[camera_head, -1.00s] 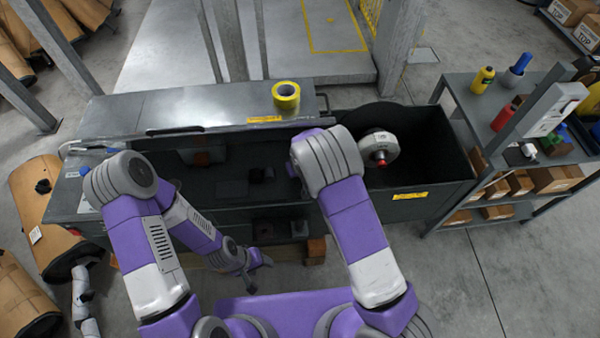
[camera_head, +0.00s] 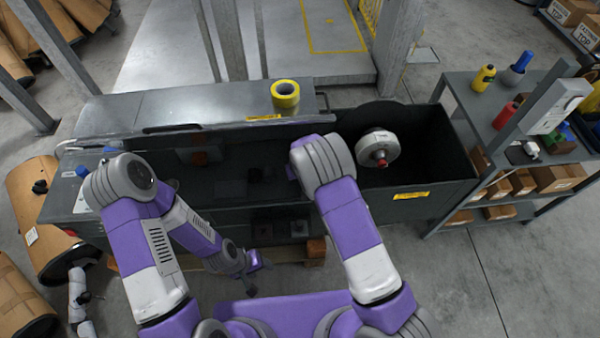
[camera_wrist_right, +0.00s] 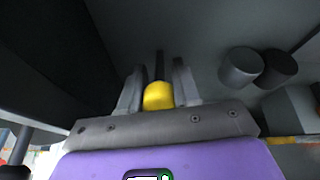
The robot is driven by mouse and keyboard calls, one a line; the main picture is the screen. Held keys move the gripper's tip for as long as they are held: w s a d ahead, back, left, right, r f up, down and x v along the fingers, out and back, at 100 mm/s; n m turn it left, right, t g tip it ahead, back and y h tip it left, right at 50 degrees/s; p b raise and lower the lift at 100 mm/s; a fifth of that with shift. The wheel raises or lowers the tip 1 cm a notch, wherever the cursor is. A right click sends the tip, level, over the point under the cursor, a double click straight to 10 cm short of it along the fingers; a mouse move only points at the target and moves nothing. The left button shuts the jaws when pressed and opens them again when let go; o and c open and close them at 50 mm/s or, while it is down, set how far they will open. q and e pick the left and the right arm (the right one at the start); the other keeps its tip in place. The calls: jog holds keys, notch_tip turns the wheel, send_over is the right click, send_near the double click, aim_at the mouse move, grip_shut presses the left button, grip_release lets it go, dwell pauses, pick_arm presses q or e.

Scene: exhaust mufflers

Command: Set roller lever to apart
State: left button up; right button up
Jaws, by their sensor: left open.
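My left gripper (camera_head: 253,277) is open and empty, low in front of the machine cabinet, in the head view. My right gripper is hidden behind my right forearm in the head view. In the right wrist view its two fingers (camera_wrist_right: 158,82) stand on either side of a yellow rounded knob (camera_wrist_right: 158,97). A thin dark bar runs beyond the knob, between the fingers. The knob almost fills the gap; I cannot tell whether the fingers press on it. The knob looks like the end of a lever, but its other end is hidden.
The dark cabinet (camera_head: 222,225) has a grey top (camera_head: 190,105) bearing a tape roll (camera_head: 285,93). An open black bin (camera_head: 430,150) with a pale round part (camera_head: 378,148) is at right, beside a shelf (camera_head: 470,92). Two dark cylinders (camera_wrist_right: 240,67) stick out near my right gripper.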

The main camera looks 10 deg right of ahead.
grip_shut()
jog(key=shift+f, duration=0.1)
jog(key=shift+s+f+t+b, duration=0.35)
jog(key=shift+s+t+b, duration=0.15)
jog(key=shift+t+b, duration=0.3)
jog(key=shift+s+t+b, duration=0.25)
jog(key=shift+t+b, duration=0.2)
jog(key=shift+t, duration=0.15)
jog(key=o, duration=0.8)
grip_release()
jog(key=shift+p+v, duration=1.4)
jog(key=shift+v, duration=2.4)
